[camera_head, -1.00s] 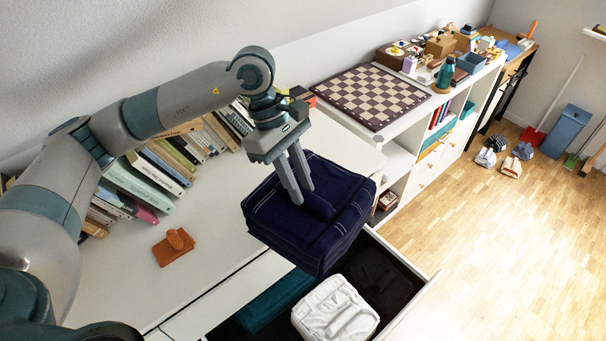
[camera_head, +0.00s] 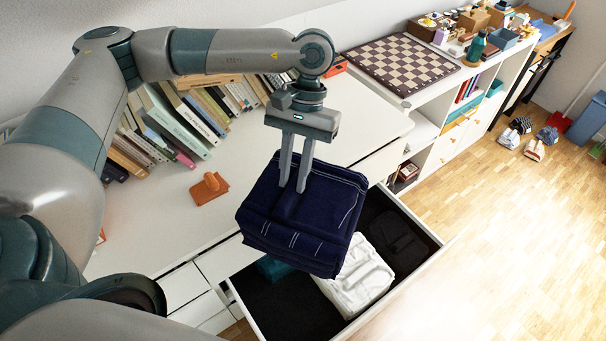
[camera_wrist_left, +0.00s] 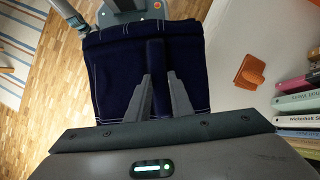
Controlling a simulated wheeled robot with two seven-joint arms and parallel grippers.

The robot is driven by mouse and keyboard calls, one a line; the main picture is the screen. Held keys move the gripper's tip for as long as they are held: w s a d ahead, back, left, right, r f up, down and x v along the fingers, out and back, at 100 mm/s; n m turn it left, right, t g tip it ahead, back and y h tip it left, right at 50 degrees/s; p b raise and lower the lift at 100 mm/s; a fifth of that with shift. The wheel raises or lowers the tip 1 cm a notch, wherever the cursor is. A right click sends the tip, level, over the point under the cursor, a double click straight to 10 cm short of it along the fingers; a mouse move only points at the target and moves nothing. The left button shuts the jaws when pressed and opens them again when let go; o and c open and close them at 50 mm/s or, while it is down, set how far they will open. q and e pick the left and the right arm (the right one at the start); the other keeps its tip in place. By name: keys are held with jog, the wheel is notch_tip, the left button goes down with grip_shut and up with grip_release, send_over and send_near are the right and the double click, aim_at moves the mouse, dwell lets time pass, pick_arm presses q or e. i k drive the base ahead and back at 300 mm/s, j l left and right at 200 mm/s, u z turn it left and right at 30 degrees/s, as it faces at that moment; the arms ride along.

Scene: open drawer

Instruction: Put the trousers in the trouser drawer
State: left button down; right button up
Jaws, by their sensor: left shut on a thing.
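Folded dark navy trousers (camera_head: 330,195) with pale stitching hang from my left gripper (camera_head: 291,188), which is shut on a pinched ridge of the cloth. They are held above the open drawer (camera_head: 418,262), over its back left part, and hide some of it. The trousers (camera_wrist_left: 110,75) and left gripper (camera_wrist_left: 158,80) also show in the left wrist view. In the drawer lie white folded clothing (camera_head: 358,280), a black folded item (camera_head: 398,245) and a mostly hidden teal item (camera_head: 273,268). The near left part of the drawer floor looks bare. My right gripper is not seen.
The white desktop (camera_head: 170,225) holds a row of books (camera_head: 190,115) and an orange-brown item (camera_head: 209,188). A checkered board (camera_head: 400,63) lies on the low shelf unit at the back. Shoes (camera_head: 530,138) stand on the wooden floor at right.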

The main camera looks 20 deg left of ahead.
aim_at(297, 319)
jog(key=u, duration=1.05)
jog(key=k+l+u, duration=0.1)
jog(key=l+u, duration=0.25)
jog(key=k+l+u, duration=0.1)
jog(key=l+u, duration=0.25)
jog(key=k+l+u, duration=0.2)
jog(key=u, duration=0.15)
jog(key=k+l+u, duration=0.25)
jog(key=k+l, duration=0.25)
jog(key=k+l+u, duration=0.3)
jog(key=k+l, duration=0.2)
jog(key=l, duration=0.15)
jog(key=k+l, duration=0.8)
jog(key=k, duration=0.2)
